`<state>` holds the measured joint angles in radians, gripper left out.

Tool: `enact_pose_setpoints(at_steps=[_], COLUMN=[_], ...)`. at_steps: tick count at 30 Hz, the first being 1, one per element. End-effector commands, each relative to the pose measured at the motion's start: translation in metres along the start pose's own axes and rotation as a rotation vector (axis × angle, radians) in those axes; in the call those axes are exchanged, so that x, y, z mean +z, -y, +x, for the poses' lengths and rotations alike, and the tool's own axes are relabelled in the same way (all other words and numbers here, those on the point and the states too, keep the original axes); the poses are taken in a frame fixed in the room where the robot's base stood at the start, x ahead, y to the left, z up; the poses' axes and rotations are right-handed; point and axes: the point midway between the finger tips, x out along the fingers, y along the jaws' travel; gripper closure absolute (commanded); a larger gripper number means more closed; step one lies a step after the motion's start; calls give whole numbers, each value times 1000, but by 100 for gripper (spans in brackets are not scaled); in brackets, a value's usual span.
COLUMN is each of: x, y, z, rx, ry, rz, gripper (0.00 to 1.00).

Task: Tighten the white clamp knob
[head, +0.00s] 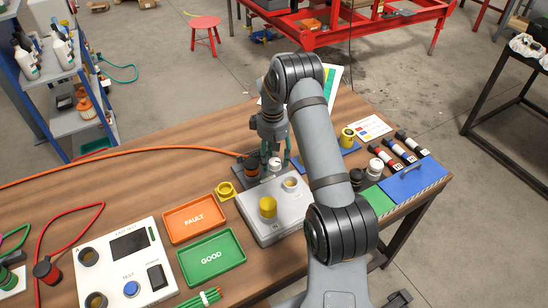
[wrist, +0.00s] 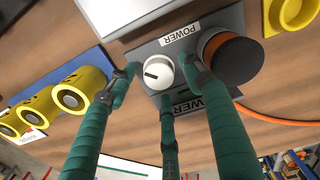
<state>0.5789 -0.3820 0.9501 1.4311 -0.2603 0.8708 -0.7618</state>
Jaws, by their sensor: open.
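The white knob (wrist: 158,72) has a dark line on its face and sits on a grey plate (wrist: 150,52) labelled POWER. In the head view the knob (head: 275,162) shows small below my gripper (head: 273,152), partly hidden by the fingers. In the wrist view my gripper (wrist: 162,82) is open, with green fingers spread around the knob: one on the left, one on the right and one on the lower side. The right fingertip looks very close to the knob; I cannot tell whether it touches. The left fingertip shows a gap.
A black connector (wrist: 234,62) with an orange rim stands close beside the right finger, with an orange hose (head: 120,166) nearby.

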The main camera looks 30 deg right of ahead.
Motion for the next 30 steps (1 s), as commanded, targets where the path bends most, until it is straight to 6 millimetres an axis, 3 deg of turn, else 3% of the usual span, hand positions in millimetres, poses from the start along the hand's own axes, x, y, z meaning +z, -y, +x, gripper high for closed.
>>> enact_pose_setpoints(at_steps=[10,30], x=[0,-1], y=[0,0], z=[4,3], rx=[0,0], ry=[-1,-2], rz=[1,0], gripper=[50,90])
